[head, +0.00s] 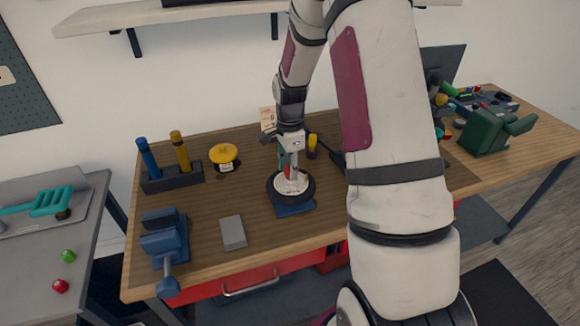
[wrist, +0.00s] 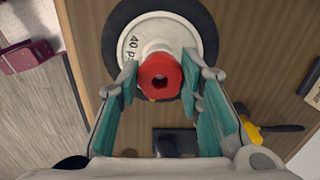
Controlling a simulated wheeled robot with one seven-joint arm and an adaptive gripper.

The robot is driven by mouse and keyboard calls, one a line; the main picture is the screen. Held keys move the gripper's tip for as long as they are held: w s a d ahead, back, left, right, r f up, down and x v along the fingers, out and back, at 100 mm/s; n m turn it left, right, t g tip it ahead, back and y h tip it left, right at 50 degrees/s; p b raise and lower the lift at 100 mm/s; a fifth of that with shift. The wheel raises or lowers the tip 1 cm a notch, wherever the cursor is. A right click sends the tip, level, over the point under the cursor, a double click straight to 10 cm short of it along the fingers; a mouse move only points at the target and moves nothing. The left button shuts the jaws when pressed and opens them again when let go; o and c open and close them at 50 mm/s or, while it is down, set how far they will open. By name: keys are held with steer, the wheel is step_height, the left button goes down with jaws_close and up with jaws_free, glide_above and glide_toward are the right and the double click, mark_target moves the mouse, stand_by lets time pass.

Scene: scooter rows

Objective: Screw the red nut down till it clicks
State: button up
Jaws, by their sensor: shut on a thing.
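The red nut (wrist: 159,78) sits over the middle of a white wheel hub (wrist: 148,35) in the wrist view, with a dark hole in its centre. The hub has "40" marked on it and a black tyre (wrist: 115,32) around it. My gripper (wrist: 160,80) has its two teal-padded fingers on either side of the nut, shut on it. In the head view the wheel (head: 304,193) lies flat on a blue base (head: 295,211), and my gripper (head: 290,172) points down over its centre. The thread under the nut is hidden.
On the wooden bench (head: 205,215) are a blue vise (head: 163,240), a grey block (head: 232,232), a yellow round item (head: 223,153) and a holder (head: 172,179) with blue and yellow tools. A grey side table (head: 30,260) holds small green and red pieces. A green vise (head: 490,132) stands right.

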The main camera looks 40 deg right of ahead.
steer(key=m+b, duration=0.1)
steer(key=m, duration=0.3)
steer(key=shift+f+m+b, duration=0.1)
steer(key=shift+m+b, duration=0.2)
steer(key=shift+m, duration=0.1)
steer(key=m, duration=0.5)
steer(key=shift+a+m+b, duration=0.1)
steer(key=shift+m+b, duration=0.2)
steer(key=shift+b, duration=0.1)
steer(key=m, duration=0.5)
steer(key=shift+s, duration=0.1)
steer(key=m, duration=0.6)
steer(key=shift+p, duration=0.3)
steer(key=o, duration=1.2)
steer(key=shift+a, duration=0.15)
steer(key=shift+r, duration=0.45)
step_height(320, 180, up, 11)
steer(key=shift+r, duration=0.15)
